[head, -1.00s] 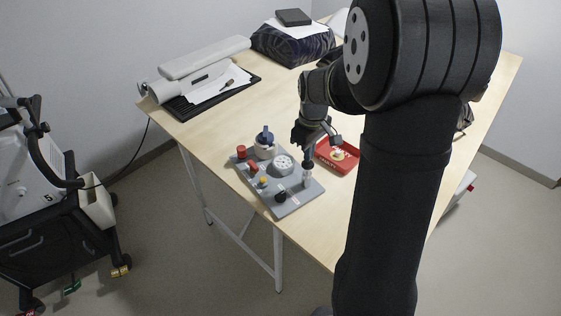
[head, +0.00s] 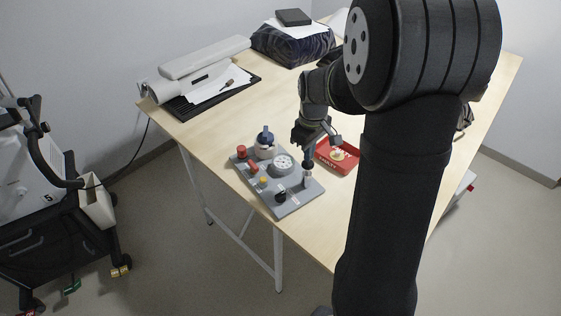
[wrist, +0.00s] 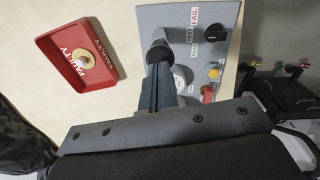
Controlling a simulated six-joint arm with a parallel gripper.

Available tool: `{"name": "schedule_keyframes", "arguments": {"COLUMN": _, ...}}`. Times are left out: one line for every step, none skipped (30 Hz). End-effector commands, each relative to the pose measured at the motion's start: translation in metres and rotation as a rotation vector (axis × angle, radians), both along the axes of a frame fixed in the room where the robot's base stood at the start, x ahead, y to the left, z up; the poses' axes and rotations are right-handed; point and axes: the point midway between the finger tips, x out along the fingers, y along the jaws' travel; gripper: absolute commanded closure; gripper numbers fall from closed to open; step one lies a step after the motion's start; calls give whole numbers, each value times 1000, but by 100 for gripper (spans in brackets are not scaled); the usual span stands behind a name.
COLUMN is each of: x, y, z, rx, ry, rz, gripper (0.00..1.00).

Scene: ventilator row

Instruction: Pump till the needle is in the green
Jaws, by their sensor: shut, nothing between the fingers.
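A grey panel (head: 243,176) lies on the table and carries a round white gauge (head: 282,164). Its needle and green zone are too small to read in the head view, and the gauge (wrist: 180,78) is partly hidden by my fingers in the wrist view.
A red FAULTY tray (head: 338,157) with a small round item stands close beside my gripper. Table left of the panel is clear.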

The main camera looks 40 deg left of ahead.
Motion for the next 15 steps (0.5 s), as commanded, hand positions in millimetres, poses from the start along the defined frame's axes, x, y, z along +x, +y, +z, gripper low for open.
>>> {"name": "schedule_keyframes", "arguments": {"x": 0, "y": 0, "z": 0, "rx": 0, "ry": 0, "rz": 0, "gripper": 100}}
{"name": "schedule_keyframes", "arguments": {"x": 0, "y": 0, "z": 0, "rx": 0, "ry": 0, "rz": 0, "gripper": 100}}
{"name": "schedule_keyframes", "arguments": {"x": 0, "y": 0, "z": 0, "rx": 0, "ry": 0, "rz": 0, "gripper": 100}}
{"name": "schedule_keyframes", "arguments": {"x": 0, "y": 0, "z": 0, "rx": 0, "ry": 0, "rz": 0, "gripper": 100}}
{"name": "schedule_keyframes", "arguments": {"x": 0, "y": 0, "z": 0, "rx": 0, "ry": 0, "rz": 0, "gripper": 100}}
{"name": "schedule_keyframes", "arguments": {"x": 0, "y": 0, "z": 0, "rx": 0, "ry": 0, "rz": 0, "gripper": 100}}
{"name": "schedule_keyframes", "arguments": {"x": 0, "y": 0, "z": 0, "rx": 0, "ry": 0, "rz": 0, "gripper": 100}}
{"name": "schedule_keyframes", "arguments": {"x": 0, "y": 0, "z": -1, "rx": 0, "ry": 0, "rz": 0, "gripper": 100}}
{"name": "schedule_keyframes", "arguments": {"x": 0, "y": 0, "z": -2, "rx": 0, "ry": 0, "rz": 0, "gripper": 100}}
{"name": "schedule_keyframes", "arguments": {"x": 0, "y": 0, "z": -2, "rx": 0, "ry": 0, "rz": 0, "gripper": 100}}
{"name": "schedule_keyframes", "arguments": {"x": 0, "y": 0, "z": -3, "rx": 0, "ry": 0, "rz": 0, "gripper": 100}}
{"name": "schedule_keyframes", "arguments": {"x": 0, "y": 0, "z": -4, "rx": -1, "ry": 1, "rz": 0, "gripper": 100}}
{"name": "schedule_keyframes", "arguments": {"x": 0, "y": 0, "z": -5, "rx": -1, "ry": 1, "rz": 0, "gripper": 100}}
{"name": "schedule_keyframes", "arguments": {"x": 0, "y": 0, "z": -6, "rx": -1, "ry": 1, "rz": 0, "gripper": 100}}
{"name": "schedule_keyframes", "arguments": {"x": 0, "y": 0, "z": -8, "rx": -1, "ry": 1, "rz": 0, "gripper": 100}}
